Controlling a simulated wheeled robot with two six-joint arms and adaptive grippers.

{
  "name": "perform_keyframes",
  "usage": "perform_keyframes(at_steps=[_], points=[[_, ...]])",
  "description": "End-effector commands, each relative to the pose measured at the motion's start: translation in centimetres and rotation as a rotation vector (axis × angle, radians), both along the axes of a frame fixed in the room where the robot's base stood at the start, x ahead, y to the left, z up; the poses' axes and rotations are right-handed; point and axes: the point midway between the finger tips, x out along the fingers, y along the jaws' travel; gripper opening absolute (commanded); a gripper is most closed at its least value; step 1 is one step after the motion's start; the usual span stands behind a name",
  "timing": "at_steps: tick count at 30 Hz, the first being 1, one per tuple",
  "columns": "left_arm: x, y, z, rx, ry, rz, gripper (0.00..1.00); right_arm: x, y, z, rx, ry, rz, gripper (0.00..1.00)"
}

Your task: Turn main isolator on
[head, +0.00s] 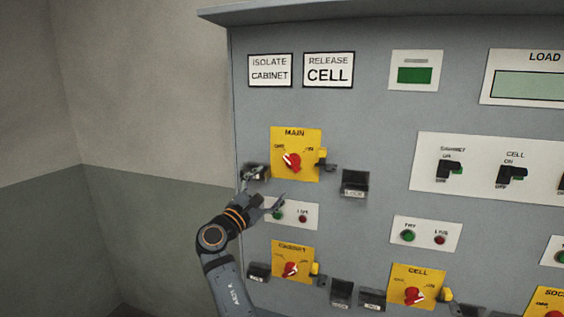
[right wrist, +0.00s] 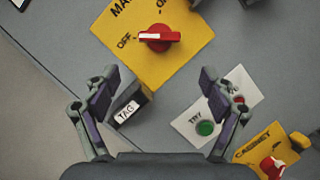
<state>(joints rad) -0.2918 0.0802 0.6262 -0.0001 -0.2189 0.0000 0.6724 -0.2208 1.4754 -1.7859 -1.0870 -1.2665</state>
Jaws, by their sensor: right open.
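The main isolator is a red rotary knob (head: 291,162) on a yellow plate (head: 310,136) marked MAIN, on the grey cabinet front. In the right wrist view the red knob (right wrist: 160,38) lies ahead of the fingertips, its handle pointing towards the OFF mark. My right gripper (head: 264,187) is at the lower left of the plate, open and empty. In the right wrist view its fingers (right wrist: 160,84) are spread wide, with the knob apart from both. The left gripper is in neither view.
A black TAG block (right wrist: 130,106) is by the left finger, and a black LOCK block (head: 355,184) sits right of the plate. Below are a TRY/LIVE lamp panel (head: 291,215) and CABINET (head: 293,261) and CELL (head: 415,286) isolators.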

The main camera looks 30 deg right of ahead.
Motion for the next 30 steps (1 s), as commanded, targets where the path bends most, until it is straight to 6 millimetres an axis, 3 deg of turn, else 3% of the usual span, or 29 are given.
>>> perform_keyframes(at_steps=[7,13,21,30], points=[[-1.1,0.0,0.5,0.000,0.016,0.000,0.40,-0.2,-0.6,1.2,-0.013,-0.004,-0.019,0.84],[-2.2,0.0,3.0,0.001,0.033,0.001,0.40,1.3,-3.9,2.7,-0.016,-0.001,-0.018,0.84],[-1.0,0.0,5.5,0.000,0.015,0.000,0.40,3.3,-8.2,3.7,-0.013,-0.002,-0.016,0.84],[-0.5,0.0,5.8,0.000,0.008,0.001,0.40,3.8,-9.3,3.5,-0.009,-0.003,-0.014,0.84]])
